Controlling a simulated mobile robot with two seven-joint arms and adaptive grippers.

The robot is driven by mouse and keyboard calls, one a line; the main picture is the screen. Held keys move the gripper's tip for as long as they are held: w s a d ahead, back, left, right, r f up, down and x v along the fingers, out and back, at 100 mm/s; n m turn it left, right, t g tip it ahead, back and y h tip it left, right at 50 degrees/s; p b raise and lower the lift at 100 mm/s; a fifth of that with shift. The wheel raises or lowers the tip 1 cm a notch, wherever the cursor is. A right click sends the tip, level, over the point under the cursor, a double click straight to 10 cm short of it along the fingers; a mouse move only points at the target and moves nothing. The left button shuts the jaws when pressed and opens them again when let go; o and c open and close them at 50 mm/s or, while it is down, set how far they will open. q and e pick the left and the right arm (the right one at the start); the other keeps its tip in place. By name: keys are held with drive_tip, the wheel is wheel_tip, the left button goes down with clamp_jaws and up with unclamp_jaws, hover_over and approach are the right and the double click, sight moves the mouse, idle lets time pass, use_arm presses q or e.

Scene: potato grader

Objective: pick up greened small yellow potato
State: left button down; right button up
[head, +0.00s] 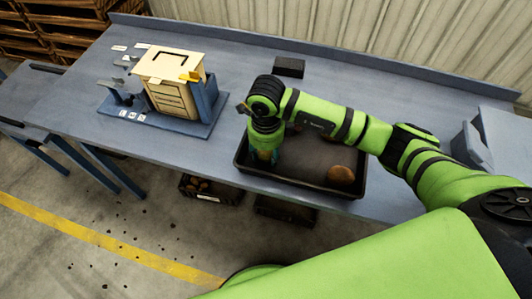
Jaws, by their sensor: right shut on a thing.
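My right gripper (264,158) points down into the left part of a black tray (300,188) on the blue bench. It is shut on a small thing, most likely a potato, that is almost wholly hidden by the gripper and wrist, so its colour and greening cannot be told. A brown potato (341,175) lies in the tray's right part, apart from the gripper. My left gripper is not in view.
A cream box device (168,83) on a blue base stands at the bench's left. A black block (289,67) lies behind my arm. Crates (210,190) sit below the bench. A blue-grey bin (470,145) stands at right. The bench between device and tray is clear.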

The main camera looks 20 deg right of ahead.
drive_tip(key=shift+r, duration=0.15)
wheel_tip(320, 180, up, 4)
drive_tip(key=p, duration=0.3)
drive_tip(key=shift+r, duration=0.15)
drive_tip(key=s+d+r+p, duration=0.4)
drive_tip(key=d+r, duration=0.2)
drive_tip(key=d, duration=0.5)
drive_tip(key=a+r+n+b, duration=0.2)
drive_tip(key=r+n, duration=0.1)
drive_tip(key=n, duration=0.9)
drive_tip(key=a+r+n+b, duration=0.3)
drive_tip(key=r+n, duration=0.1)
drive_tip(key=n, duration=0.9)
drive_tip(key=shift+s+a+r, duration=0.2)
drive_tip(key=shift+a+r, duration=0.05)
